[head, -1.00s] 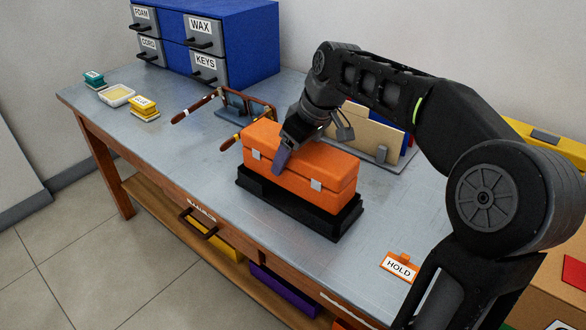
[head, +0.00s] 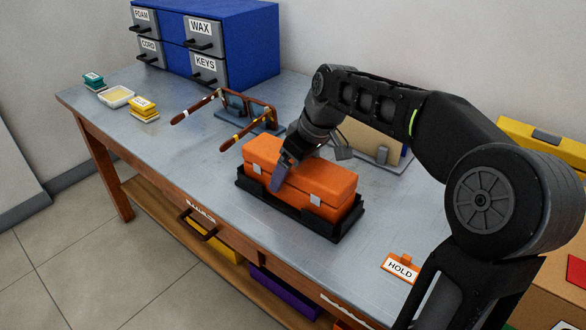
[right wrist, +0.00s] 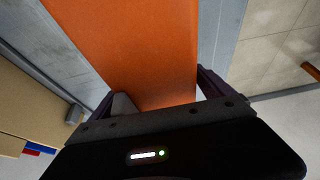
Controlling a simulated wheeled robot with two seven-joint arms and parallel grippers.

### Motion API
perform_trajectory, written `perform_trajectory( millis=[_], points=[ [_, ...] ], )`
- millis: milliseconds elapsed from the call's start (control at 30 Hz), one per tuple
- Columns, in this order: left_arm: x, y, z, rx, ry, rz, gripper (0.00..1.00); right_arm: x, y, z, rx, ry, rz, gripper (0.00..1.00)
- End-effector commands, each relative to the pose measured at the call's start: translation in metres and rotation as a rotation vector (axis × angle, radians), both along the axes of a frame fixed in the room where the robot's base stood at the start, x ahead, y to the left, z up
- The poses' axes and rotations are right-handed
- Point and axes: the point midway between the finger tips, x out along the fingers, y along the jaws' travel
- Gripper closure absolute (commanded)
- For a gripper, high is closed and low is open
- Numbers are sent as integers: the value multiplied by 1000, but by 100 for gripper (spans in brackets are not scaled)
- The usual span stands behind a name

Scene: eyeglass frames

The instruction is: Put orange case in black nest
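The orange case (head: 325,185) sits down inside the low black nest (head: 338,232) on the grey worktop. The nest's rim surrounds the case's lower part, and the case looks level. My right gripper (head: 289,166) reaches down over the case, with one finger against its front face; the far finger is hidden. In the right wrist view the case (right wrist: 135,40) fills the space between the two fingers (right wrist: 155,85), which appear closed on its sides. My left gripper is not in view.
Eyeglass frames (head: 237,136) rest on a stand left of the nest. A blue drawer unit (head: 245,45) stands at the back. A file holder (head: 372,142) is behind the nest, and a HOLD tag (head: 400,267) lies to the right.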

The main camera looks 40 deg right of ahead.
Motion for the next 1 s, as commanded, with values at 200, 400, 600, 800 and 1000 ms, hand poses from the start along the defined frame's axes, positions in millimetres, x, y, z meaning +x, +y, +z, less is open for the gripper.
perform_trajectory(
  millis=[200, 400, 600, 800, 1000],
  points=[
    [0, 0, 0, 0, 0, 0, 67, 0, 0, 0, 0, 0, 0, 4],
    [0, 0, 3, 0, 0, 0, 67, 0, 0, 6, -1, -1, 0, 4],
    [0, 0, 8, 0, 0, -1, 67, -9, -3, 30, -1, -3, -1, 4],
    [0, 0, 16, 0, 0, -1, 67, -24, -8, 69, -1, -6, -1, 4],
    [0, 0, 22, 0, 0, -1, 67, -38, -12, 102, 0, -2, 0, 4]
  ],
)
